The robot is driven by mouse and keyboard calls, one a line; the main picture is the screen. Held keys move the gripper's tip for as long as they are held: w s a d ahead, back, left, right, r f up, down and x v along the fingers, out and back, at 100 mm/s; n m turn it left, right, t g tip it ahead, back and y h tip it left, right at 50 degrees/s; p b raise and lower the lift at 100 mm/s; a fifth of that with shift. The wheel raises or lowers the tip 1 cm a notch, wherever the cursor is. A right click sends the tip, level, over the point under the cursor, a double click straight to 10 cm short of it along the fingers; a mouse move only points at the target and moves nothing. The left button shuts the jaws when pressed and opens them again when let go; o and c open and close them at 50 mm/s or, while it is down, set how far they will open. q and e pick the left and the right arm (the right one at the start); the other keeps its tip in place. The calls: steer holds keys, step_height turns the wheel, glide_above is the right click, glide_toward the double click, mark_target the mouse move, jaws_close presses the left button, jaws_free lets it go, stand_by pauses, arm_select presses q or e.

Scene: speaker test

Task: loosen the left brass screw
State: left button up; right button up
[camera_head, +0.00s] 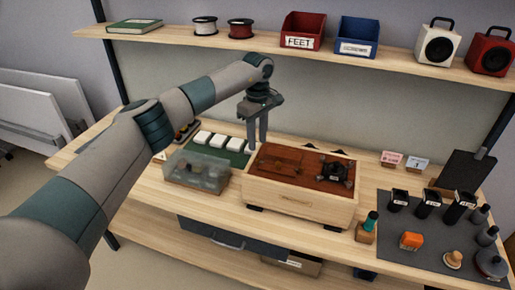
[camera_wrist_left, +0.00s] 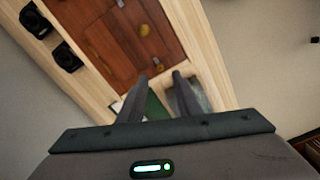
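A light wooden box (camera_head: 297,204) with a red-brown top panel (camera_head: 275,163) stands on the bench; the panel also shows in the left wrist view (camera_wrist_left: 112,45). A small round brass-coloured spot (camera_wrist_left: 145,30) on the panel looks like a screw head; I cannot tell whether it is the left screw. No screw can be made out in the head view. My left gripper (camera_head: 257,140) points down at the box's back left edge, apart from the panel as far as I can tell. Its fingers (camera_wrist_left: 162,77) are apart with nothing between them. My right gripper is out of view.
A dark fitting (camera_head: 335,173) sits on the panel's right. Left of the box are a clear bin (camera_head: 199,174) and a green mat (camera_head: 235,158) with white blocks. A grey mat (camera_head: 400,246) with bottles and an orange item lies right. A shelf (camera_head: 385,61) hangs behind.

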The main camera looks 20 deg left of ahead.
mark_target(257, 158)
arm_select(q)
steer(key=shift+f+p, duration=0.95)
steer(key=shift+f, duration=2.15)
steer(key=shift+c, duration=0.3)
jaws_close()
